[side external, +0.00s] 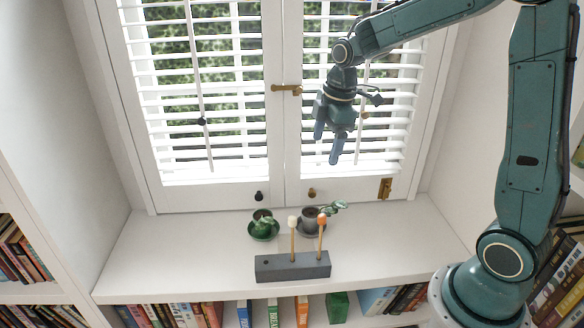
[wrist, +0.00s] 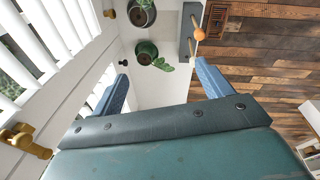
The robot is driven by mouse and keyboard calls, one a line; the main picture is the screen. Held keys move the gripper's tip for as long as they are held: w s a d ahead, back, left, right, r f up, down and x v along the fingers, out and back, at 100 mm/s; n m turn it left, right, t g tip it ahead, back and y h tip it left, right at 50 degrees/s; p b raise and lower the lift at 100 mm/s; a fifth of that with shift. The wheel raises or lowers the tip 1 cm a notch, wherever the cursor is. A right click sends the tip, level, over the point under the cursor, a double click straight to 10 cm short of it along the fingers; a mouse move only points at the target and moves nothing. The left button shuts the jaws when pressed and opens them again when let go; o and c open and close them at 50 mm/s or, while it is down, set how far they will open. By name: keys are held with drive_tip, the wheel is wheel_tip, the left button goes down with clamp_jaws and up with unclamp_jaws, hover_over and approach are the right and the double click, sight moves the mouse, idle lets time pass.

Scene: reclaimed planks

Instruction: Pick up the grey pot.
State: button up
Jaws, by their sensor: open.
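The grey pot (side external: 309,219) stands on a saucer on the white sill, holding a leafy plant. In the wrist view the grey pot (wrist: 142,14) is at the top edge, partly cut off. A green pot (side external: 262,219) with a small plant stands on a green saucer to its left; it also shows in the wrist view (wrist: 146,52). My gripper (side external: 328,148) is open and empty, well above the sill in front of the window. Its two blue fingers (wrist: 162,72) are spread wide in the wrist view, with nothing between them.
A grey block (side external: 292,267) with two upright sticks stands in front of the pots. One stick has an orange knob (side external: 321,218), the other a pale knob (side external: 292,221). Window blinds (side external: 215,90) are behind. The sill (side external: 170,255) is clear at left and right.

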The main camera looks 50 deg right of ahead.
drive_tip(key=w+d+f+n+g, duration=0.1)
drive_tip(key=w+d+f+n, duration=0.2)
drive_tip(key=f, duration=0.5)
drive_tip(key=w+d+f+n+g+y, duration=0.1)
drive_tip(key=w+d+f+n, duration=0.2)
drive_tip(key=f, duration=0.5)
drive_tip(key=shift+w+d+f+n, duration=0.3)
drive_tip(key=shift+w+d+f, duration=0.1)
drive_tip(key=shift+w+d, duration=0.35)
drive_tip(key=shift+s, duration=0.1)
hover_over(311, 214)
drive_tip(key=shift+s+f, duration=0.15)
drive_tip(key=shift+f, duration=2)
drive_tip(key=shift+s+f, duration=0.15)
drive_tip(key=shift+f, duration=1.95)
drive_tip(key=shift+a+f, duration=0.15)
drive_tip(key=shift+f, duration=1.15)
drive_tip(key=shift+a+f, duration=0.15)
drive_tip(key=shift+f, duration=1.1)
drive_tip(key=shift+c, duration=0.5)
